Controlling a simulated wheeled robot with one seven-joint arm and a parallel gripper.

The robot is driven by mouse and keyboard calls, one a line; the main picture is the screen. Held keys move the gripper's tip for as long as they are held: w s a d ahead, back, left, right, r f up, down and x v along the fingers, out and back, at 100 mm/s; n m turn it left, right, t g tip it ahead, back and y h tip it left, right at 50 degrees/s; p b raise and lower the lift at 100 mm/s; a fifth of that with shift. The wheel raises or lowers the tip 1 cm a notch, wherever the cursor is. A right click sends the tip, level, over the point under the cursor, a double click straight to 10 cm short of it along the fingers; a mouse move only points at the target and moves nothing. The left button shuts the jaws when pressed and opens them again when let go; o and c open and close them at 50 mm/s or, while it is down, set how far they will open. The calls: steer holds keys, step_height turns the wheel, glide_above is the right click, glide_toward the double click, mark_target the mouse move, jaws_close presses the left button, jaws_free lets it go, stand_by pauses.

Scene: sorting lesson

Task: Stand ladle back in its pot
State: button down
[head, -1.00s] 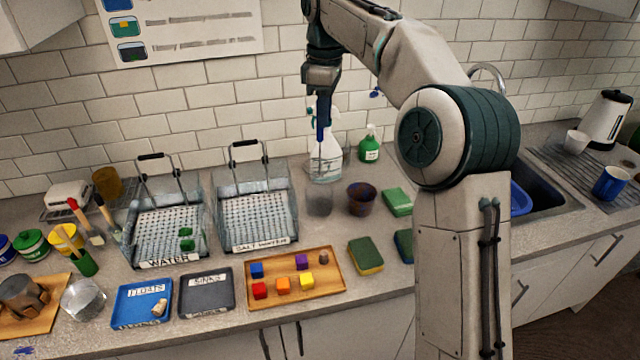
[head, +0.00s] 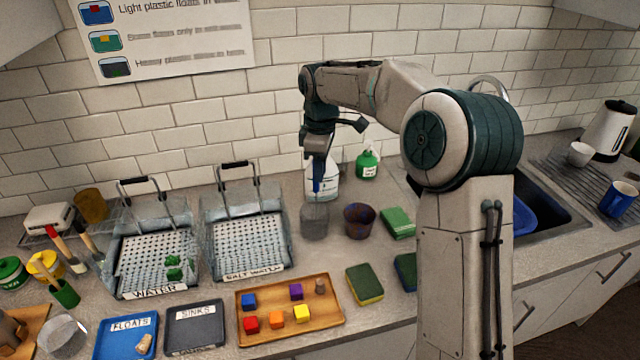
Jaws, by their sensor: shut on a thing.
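My gripper (head: 318,156) points down at the back of the counter and is shut on the ladle. The ladle's blue handle (head: 317,182) hangs upright below the jaws, in front of the white spray bottle. Directly under it stands a grey, see-through pot (head: 314,222). The ladle's lower end is at or just inside the pot's rim; I cannot tell which, and no bowl of the ladle shows clearly. A dark purple-brown pot (head: 360,221) stands just right of the grey one.
The spray bottle (head: 329,180) and a green bottle (head: 367,163) stand behind. The salt water tank (head: 245,245) is close on the left. Green sponges (head: 397,222) lie to the right. A wooden tray (head: 330,328) of coloured cubes lies in front.

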steer(key=shift+f+p, duration=0.35)
steer(key=shift+f, duration=2.25)
steer(key=c, duration=1.4)
jaws_free()
steer(key=shift+s+d+r+b, duration=0.1)
steer(key=shift+r+b, duration=0.55)
steer(key=shift+r, duration=5.5)
